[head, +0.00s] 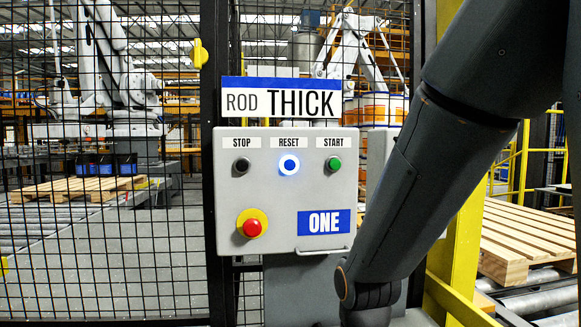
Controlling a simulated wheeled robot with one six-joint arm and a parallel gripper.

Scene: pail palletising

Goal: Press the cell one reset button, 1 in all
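The control box (236,277) is grey, marked ONE on a blue plate (324,222), and faces me upright in the middle of the head view. Its reset button (289,165) is blue with a glowing ring and sits under the RESET label, between the black stop button (241,165) and the green start button (333,164). A red emergency button on yellow (252,226) is at its lower left. My dark arm crosses the right side and bends at the bottom, in front of the box's right edge. My gripper is out of view.
A sign reading ROD THICK (281,103) is above the box. Black mesh fence (100,235) stands at the left, with robot arms and a pallet (78,188) behind it. A yellow post and a wooden pallet (525,235) on rollers are at the right.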

